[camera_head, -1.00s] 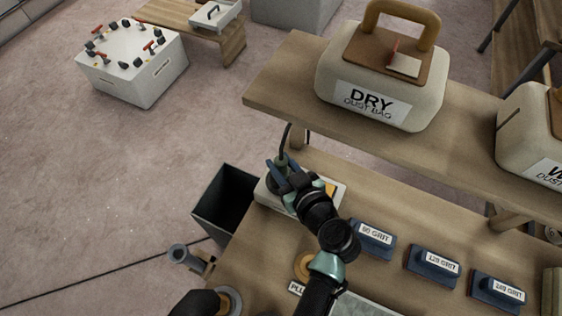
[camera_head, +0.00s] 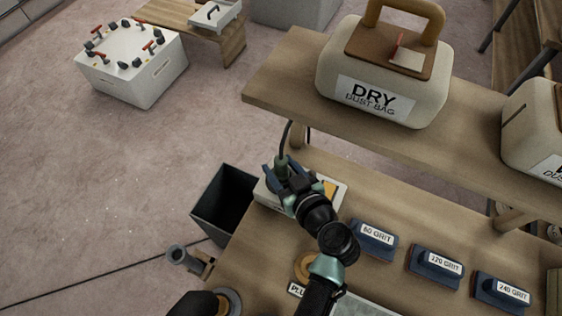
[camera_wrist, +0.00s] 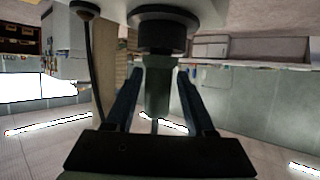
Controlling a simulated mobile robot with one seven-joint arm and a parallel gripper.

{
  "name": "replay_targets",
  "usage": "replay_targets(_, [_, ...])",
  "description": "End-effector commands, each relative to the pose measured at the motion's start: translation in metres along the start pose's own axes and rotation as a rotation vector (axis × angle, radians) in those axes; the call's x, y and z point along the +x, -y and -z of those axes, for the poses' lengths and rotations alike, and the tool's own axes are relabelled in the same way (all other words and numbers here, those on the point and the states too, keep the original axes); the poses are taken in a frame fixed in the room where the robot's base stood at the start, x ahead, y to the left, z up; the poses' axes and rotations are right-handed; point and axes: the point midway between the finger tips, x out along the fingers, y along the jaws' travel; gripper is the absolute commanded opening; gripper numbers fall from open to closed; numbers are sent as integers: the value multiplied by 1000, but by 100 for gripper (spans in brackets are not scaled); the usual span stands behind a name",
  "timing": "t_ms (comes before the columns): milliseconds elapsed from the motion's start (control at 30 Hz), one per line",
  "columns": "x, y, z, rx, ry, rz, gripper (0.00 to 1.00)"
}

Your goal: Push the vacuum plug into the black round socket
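The grey-green vacuum plug (camera_wrist: 158,92) stands in line with the black round socket (camera_wrist: 160,34) in the wrist view. Its end meets the socket's collar, but how deep it sits I cannot tell. In the head view my gripper (camera_head: 283,174) largely hides the socket.
A dark open bin (camera_head: 222,204) stands left of the bench (camera_head: 350,212). A shelf (camera_head: 290,85) with the dry dust bag (camera_head: 385,75) overhangs the back. Blue grit blocks (camera_head: 375,240) line the right. A grey tube fitting (camera_head: 180,256) is at the bench's left edge.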

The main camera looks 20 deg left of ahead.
Motion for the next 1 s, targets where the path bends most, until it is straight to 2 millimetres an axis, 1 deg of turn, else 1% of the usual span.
replay_targets(33, [0,-1,2,-2,-3,-1,65])
replay_targets(67, [0,-1,2,-2,-4,-1,68])
replay_targets(333, [-1,-2,5,-4,-8,-2,68])
replay_targets(467, [-7,-2,4,-3,-10,-4,68])
replay_targets(567, [-20,-2,4,-5,-11,-5,68])
replay_targets(667, [-40,-2,3,-4,-11,-7,68])
replay_targets(900, [-92,-2,2,-4,-9,-6,68])
replay_targets(1000, [-110,-2,2,-4,-8,-6,68])
